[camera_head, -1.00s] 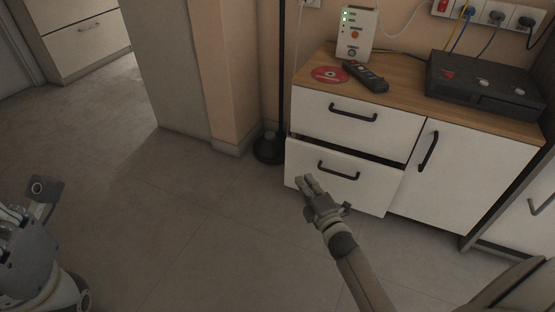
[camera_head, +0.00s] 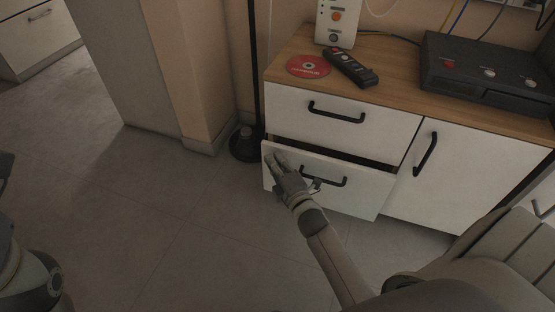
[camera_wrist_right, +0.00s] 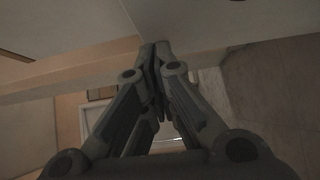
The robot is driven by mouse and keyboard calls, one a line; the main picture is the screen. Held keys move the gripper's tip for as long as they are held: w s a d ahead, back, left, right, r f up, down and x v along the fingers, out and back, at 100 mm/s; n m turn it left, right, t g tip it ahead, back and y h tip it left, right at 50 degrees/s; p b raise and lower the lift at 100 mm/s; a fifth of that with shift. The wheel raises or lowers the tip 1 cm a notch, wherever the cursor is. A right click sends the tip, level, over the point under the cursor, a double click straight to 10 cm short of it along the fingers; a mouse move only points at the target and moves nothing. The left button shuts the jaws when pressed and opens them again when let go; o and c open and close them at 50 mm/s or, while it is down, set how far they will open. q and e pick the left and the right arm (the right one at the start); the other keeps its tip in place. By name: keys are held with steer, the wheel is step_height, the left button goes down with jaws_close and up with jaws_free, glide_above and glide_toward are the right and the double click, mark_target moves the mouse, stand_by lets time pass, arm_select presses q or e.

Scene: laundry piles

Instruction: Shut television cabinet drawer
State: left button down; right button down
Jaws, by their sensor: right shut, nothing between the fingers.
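The television cabinet (camera_head: 465,185) is white with a wooden top. Its lower left drawer (camera_head: 350,199) stands a little open, with a dark gap above its front. The drawer has a black bar handle (camera_head: 323,181). The upper drawer (camera_head: 290,100) looks shut. My right gripper (camera_head: 276,158) is shut and empty, at the left part of the lower drawer's front, left of the handle. I cannot tell whether it touches the front. The right wrist view shows its closed fingertips (camera_wrist_right: 156,50) near pale panels. Of my left arm only a part shows at the lower left.
A red disc (camera_head: 308,66), a remote (camera_head: 350,67), a white router (camera_head: 338,22) and a black box (camera_head: 490,70) are on the cabinet top. A lamp base (camera_head: 246,146) stands on the floor beside the cabinet's left side. The floor to the left is clear.

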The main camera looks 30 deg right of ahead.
mark_target(282, 151)
steer(key=shift+w+d, duration=0.1)
steer(key=shift+w, duration=0.05)
steer(key=w+d, duration=0.3)
steer(key=shift+d, duration=0.15)
steer(key=shift+d+r, duration=0.2)
steer(key=shift+d, duration=0.1)
steer(key=shift+w, duration=0.1)
